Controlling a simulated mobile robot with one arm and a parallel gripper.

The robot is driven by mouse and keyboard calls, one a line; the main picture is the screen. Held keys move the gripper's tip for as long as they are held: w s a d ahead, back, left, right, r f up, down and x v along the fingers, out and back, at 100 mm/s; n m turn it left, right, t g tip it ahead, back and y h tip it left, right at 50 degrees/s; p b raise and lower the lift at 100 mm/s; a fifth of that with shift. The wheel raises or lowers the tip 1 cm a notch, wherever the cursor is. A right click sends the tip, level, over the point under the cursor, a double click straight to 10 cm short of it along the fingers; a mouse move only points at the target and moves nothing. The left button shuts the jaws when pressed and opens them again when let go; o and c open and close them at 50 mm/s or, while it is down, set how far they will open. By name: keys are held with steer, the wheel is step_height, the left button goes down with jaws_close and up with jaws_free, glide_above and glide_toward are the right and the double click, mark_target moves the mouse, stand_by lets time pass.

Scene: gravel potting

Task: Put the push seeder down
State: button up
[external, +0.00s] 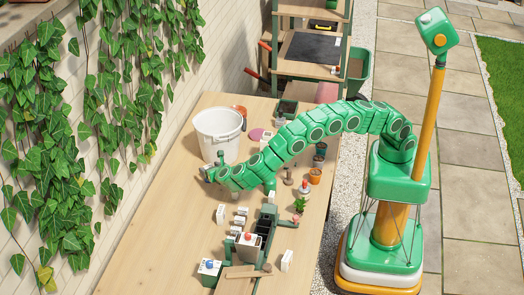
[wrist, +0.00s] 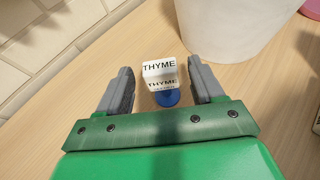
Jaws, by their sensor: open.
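A small white piece marked THYME (wrist: 158,72), with a blue round part under it, stands between my fingers in the wrist view; it appears to be the push seeder. My gripper (wrist: 160,90) is open, with one grey finger on each side of the piece. Gaps show between the fingers and the piece. In the external view my gripper (external: 208,172) is low over the left part of the wooden table (external: 150,215), in front of the white bucket. The piece is too small there to make out clearly.
The white bucket (external: 217,136) stands close behind my gripper and fills the top right of the wrist view. Small pots, including an orange one (external: 315,176), stand right of my arm. The table's left side is clear.

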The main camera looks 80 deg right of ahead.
steer(key=shift+r, duration=0.15)
steer(key=shift+s+a+r, duration=0.15)
steer(key=shift+s+a, duration=0.1)
steer(key=v, duration=1.1)
steer(key=shift+s+r, duration=0.1)
